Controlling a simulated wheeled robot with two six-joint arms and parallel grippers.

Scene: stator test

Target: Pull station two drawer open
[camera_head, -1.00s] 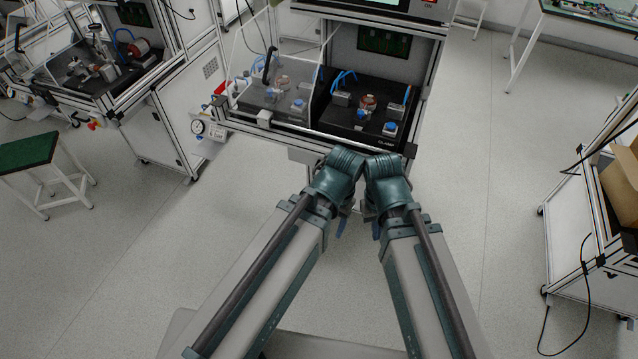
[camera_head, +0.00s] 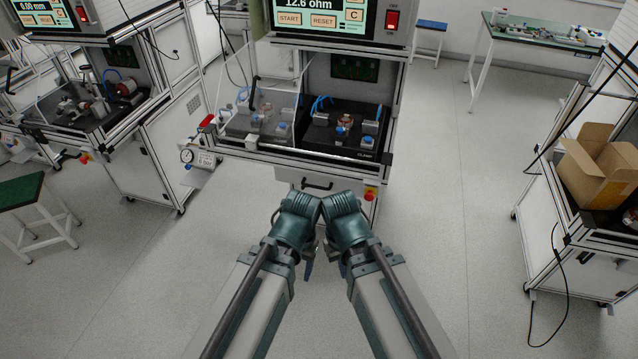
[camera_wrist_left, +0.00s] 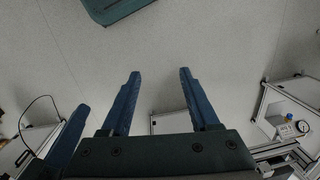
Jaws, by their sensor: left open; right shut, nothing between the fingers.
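The middle station has a white drawer front (camera_head: 340,187) under its worktop, with a dark bar handle (camera_head: 317,185). The drawer looks shut. My two arms come in low in front of it, and their wrists sit side by side just below the handle. My left gripper (camera_head: 308,270) points down, mostly hidden by its wrist; in the left wrist view it is open and empty (camera_wrist_left: 157,72) above the floor. My right gripper (camera_head: 342,271) also points down, shut and empty, largely hidden by its wrist. Neither gripper touches the handle.
A red-and-yellow button (camera_head: 370,194) sits right of the drawer. A gauge (camera_head: 187,155) sticks out at the station's left. Another station (camera_head: 95,100) is at the left, a green stool (camera_head: 20,200) before it. A cart with a cardboard box (camera_head: 598,170) stands right. The floor between is clear.

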